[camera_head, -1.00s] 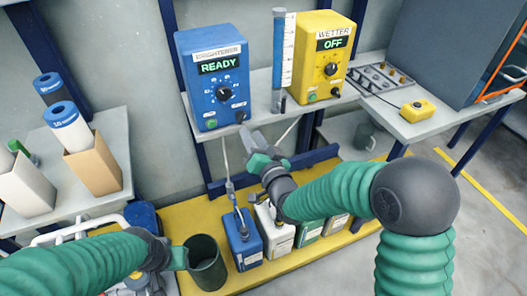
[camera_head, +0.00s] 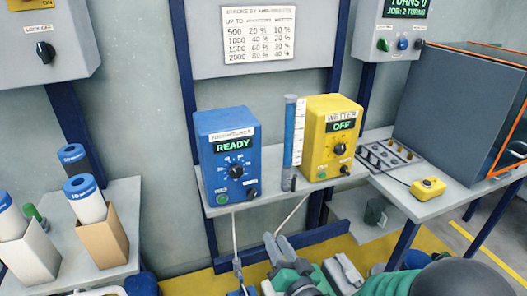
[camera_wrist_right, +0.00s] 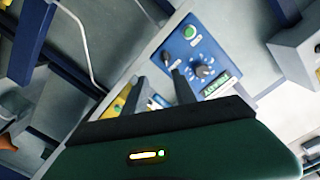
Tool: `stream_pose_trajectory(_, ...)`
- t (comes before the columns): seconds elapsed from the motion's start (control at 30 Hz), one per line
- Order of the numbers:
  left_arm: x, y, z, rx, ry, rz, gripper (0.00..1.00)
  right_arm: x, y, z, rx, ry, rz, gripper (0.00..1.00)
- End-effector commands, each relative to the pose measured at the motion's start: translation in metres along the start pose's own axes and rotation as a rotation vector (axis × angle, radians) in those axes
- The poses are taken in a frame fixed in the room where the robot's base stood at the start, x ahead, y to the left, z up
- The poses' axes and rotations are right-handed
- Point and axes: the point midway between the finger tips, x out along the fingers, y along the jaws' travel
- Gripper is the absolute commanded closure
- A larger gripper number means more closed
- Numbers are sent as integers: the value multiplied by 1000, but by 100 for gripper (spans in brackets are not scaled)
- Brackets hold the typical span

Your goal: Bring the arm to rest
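My right gripper (camera_head: 277,241) is low in the head view, in front of and below the blue box (camera_head: 227,160) marked READY. Its two grey fingers are apart with nothing between them. The right wrist view also shows the fingers (camera_wrist_right: 160,82) spread, with the blue box's knob panel (camera_wrist_right: 195,55) beyond them. They look clear of the box, though the exact gap is hard to judge.
A yellow box (camera_head: 328,140) marked OFF and an upright blue tube (camera_head: 290,140) stand on the shelf beside the blue box. Cartons with rolls (camera_head: 100,240) are on the left bench. A large grey cabinet (camera_head: 455,120) is at right.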

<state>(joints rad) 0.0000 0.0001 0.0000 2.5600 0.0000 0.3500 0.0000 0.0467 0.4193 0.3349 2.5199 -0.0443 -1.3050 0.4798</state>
Motion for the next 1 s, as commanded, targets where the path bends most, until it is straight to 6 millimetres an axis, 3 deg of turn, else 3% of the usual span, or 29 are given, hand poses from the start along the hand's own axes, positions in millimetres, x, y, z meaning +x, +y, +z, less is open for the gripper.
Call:
stream_pose_trajectory(0.17, 0, 0, 0, 0, 0, 0, 64, -18, 55, 27, -165, -260, 207, 67)
stream_pose_trajectory(0.3, 0, 0, 0, 0, 0, 0, 64, -69, 108, 50, -281, -562, 404, 67)
stream_pose_trajectory(0.5, 0, 0, 0, 0, 0, 0, 64, -151, 143, 65, -324, -910, 566, 67)
stream_pose_trajectory(0.67, 0, 0, 0, 0, 0, 0, 64, -218, 146, 71, -304, -1157, 631, 67)
stream_pose_trajectory(0.7, -26, 0, -6, 0, -2, 0, 64, -219, 130, 49, -306, -1163, 630, 67)
stream_pose_trajectory(1.0, -131, 0, -31, 0, 0, 0, 64, -222, 70, -38, -304, -1160, 631, 67)
